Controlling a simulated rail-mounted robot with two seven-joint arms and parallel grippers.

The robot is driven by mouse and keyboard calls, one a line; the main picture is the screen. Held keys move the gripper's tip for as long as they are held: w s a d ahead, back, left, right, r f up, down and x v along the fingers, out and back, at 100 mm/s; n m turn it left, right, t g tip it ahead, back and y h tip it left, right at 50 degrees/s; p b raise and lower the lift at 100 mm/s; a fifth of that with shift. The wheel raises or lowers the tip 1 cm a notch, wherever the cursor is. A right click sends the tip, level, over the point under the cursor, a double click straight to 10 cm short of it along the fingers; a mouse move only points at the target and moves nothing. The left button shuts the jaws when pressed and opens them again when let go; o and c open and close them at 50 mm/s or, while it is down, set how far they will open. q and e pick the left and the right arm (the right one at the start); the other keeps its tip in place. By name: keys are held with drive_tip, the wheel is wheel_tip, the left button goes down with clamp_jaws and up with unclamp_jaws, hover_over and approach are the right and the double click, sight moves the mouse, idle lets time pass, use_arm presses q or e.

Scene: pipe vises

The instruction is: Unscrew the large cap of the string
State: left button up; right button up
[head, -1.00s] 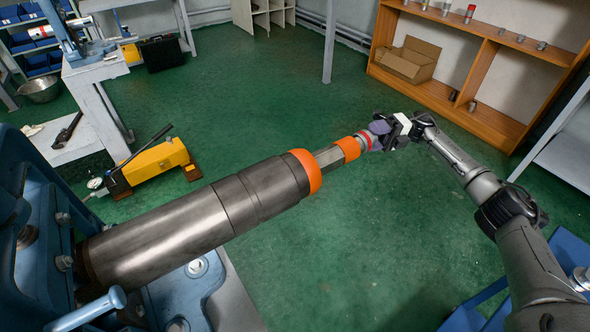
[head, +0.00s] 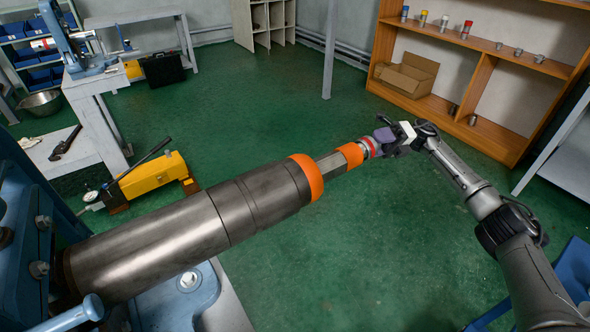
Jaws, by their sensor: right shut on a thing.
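The string (head: 190,225) is a thick grey metal cylinder held at the lower left in a blue vise (head: 170,295). It has an orange band (head: 306,176), then a thinner hexagonal section (head: 333,164) and a second orange band (head: 351,154). At its far end is a red and grey cap (head: 369,148). My right gripper (head: 388,139) is shut at this cap end, its fingers partly hiding it. Whether this is the large cap I cannot tell. My left gripper is not in view.
A yellow hand pump (head: 150,175) stands on the floor at the left. A wooden shelf (head: 490,60) with a cardboard box (head: 407,75) and several small caps stands at the back right. Another vise (head: 70,45) is on a bench at the back left. The green floor in the middle is clear.

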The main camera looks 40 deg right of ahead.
drive_tip(key=n+b, duration=0.1)
drive_tip(key=b, duration=0.1)
drive_tip(key=n+b, duration=0.2)
drive_tip(key=n+y+b, duration=0.1)
drive_tip(key=n+b, duration=0.1)
drive_tip(key=shift+w+r+g, duration=0.15)
drive_tip(key=shift+r+g, duration=0.15)
drive_tip(key=shift+r, duration=0.05)
